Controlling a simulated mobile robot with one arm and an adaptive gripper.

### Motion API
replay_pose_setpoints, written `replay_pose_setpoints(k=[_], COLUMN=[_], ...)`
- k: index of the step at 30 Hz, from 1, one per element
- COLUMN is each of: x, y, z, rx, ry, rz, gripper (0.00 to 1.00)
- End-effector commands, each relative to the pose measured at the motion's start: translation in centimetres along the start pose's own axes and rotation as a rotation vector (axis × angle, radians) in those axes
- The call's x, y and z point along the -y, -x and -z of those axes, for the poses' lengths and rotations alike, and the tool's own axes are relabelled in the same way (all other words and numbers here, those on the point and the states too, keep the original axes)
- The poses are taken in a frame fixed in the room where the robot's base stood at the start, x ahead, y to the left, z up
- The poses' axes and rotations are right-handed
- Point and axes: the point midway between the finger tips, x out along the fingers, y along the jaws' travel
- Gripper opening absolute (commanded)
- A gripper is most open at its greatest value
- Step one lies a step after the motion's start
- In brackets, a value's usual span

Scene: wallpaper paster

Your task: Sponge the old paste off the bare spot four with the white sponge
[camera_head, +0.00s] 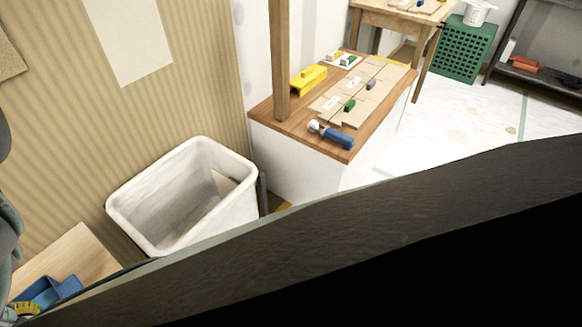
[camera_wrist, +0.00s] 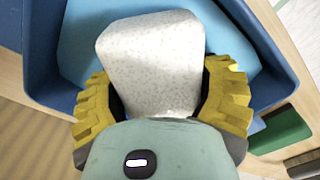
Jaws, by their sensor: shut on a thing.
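The white sponge (camera_wrist: 150,45), pale and speckled, fills the middle of the wrist view. My gripper (camera_wrist: 158,75) is shut on it, with a yellow ribbed finger against each side. The sponge is over or inside a blue tray (camera_wrist: 38,60) with a lighter blue interior; I cannot tell whether it touches the bottom. In the head view, the blue tray (camera_head: 66,286) is at the lower left, with a yellow finger of my gripper (camera_head: 28,308) beside it. A pale strip (camera_head: 128,38) shows on the striped wall, but no number is readable, so I cannot identify spot four.
A white open bin (camera_head: 128,213) stands right of the tray's wooden surface (camera_head: 72,254). A wooden-topped bench (camera_head: 272,123) with tools and a wooden post (camera_head: 281,60) stands beyond. In the wrist view, a green block (camera_wrist: 282,132) lies beside the tray. My dark arm hides the lower right.

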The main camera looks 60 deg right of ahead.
Motion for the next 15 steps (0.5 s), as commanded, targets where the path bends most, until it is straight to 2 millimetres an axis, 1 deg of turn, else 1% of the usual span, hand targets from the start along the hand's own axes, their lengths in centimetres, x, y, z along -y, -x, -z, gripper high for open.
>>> replay_pose_setpoints(k=[15], x=[-0.1], y=[-1.6], z=[0.0], rx=[0.000], ry=[-0.004], rz=[0.000], gripper=[0.30])
